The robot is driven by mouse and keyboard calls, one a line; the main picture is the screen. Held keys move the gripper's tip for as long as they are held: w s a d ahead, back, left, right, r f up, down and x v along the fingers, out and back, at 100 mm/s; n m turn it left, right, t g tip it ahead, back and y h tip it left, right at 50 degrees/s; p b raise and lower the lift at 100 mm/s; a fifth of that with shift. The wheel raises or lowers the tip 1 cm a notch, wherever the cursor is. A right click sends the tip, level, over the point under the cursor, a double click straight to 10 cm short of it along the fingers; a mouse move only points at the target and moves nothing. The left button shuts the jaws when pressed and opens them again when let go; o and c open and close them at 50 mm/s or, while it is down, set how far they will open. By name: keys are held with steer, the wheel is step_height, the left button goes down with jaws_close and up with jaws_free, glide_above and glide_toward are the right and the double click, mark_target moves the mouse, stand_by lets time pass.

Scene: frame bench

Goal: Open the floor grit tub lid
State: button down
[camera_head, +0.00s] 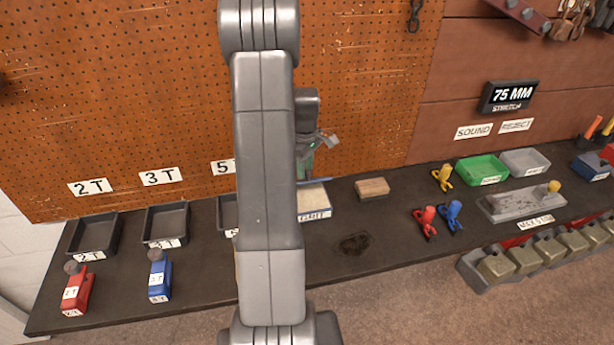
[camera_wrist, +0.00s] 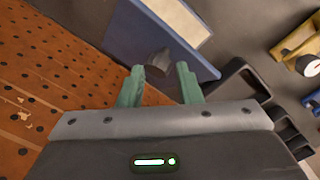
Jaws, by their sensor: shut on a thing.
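The grit tub (camera_head: 313,213) stands at the back of the bench, partly behind my arm in the head view, with a white GRIT label. Its pale contents show from above, so it is at least partly uncovered. The blue lid (camera_head: 314,181) shows as a thin edge at the tub's back; it fills more of the wrist view (camera_wrist: 112,38). The pale contents (camera_wrist: 187,18) show beyond the lid there. My gripper (camera_wrist: 160,76) is shut on the lid's dark knob (camera_wrist: 158,61), one green finger on each side. In the head view, my gripper (camera_head: 306,165) is above the tub.
A wooden block (camera_head: 372,188) lies right of the tub. Dark trays (camera_head: 166,224) stand to the left, one partly hidden by my arm. Red (camera_head: 428,222) and blue (camera_head: 450,218) clamps stand further right. The pegboard (camera_head: 370,70) rises close behind. The bench front around the dark stain is clear.

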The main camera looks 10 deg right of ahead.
steer(key=w, duration=0.3)
steer(key=shift+a+f, duration=0.1)
steer(key=shift+a, duration=0.05)
steer(key=c, duration=1.5)
jaws_free()
steer(key=shift+w+d+f, duration=0.1)
steer(key=shift+d+f, duration=0.1)
steer(key=shift+d, duration=0.65)
steer(key=shift+c, duration=0.2)
steer(key=o, duration=0.4)
steer(key=shift+r, duration=0.1)
steer(key=shift+c, duration=0.2)
steer(key=shift+a, duration=0.3)
steer(key=shift+s, duration=0.25)
